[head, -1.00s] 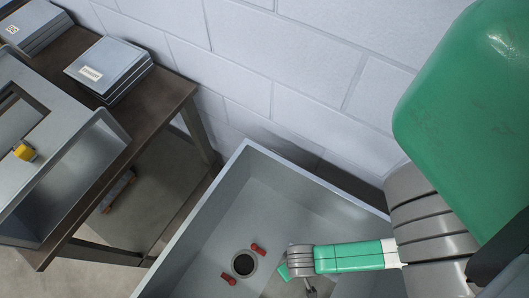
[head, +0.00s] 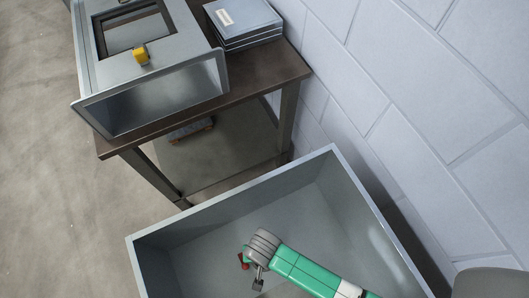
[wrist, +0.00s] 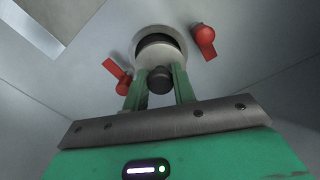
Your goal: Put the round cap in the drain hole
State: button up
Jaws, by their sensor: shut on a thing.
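In the wrist view my gripper (wrist: 160,88) has its two green fingers closed on the dark knob of the round cap (wrist: 160,80). A grey disc, seemingly the cap's plate, shows just beyond the knob. The drain hole (wrist: 152,40) lies directly beyond the fingers, with a pale ring and a dark crescent at its far side. The cap overlaps the near part of the hole in this view; I cannot tell whether it touches the rim. In the head view my wrist hides the hole and the cap.
Red clips stand on either side of the hole, left (wrist: 116,76) and right (wrist: 204,41). Tall walls of the grey bin (head: 185,225) surround the arm.

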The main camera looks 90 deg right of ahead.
notch_tip(320, 180, down, 3)
jog(key=shift+r+b, duration=0.1)
jog(key=shift+b, duration=0.35)
jog(key=shift+s+a+f, duration=0.1)
jog(key=shift+s+f, duration=0.1)
jog(key=shift+f, duration=0.05)
grip_shut()
jog(key=shift+r, duration=0.1)
jog(key=o, duration=0.6)
grip_release()
jog(key=o, duration=0.4)
jog(key=shift+s, duration=0.2)
jog(key=shift+o, duration=0.2)
jog(key=r+p, duration=0.1)
jog(key=r, duration=0.3)
jog(key=r+p, duration=0.2)
jog(key=r, duration=0.2)
jog(key=r+p, duration=0.2)
jog(key=r, duration=0.2)
jog(key=shift+w+r, duration=0.1)
jog(key=shift+w, duration=0.15)
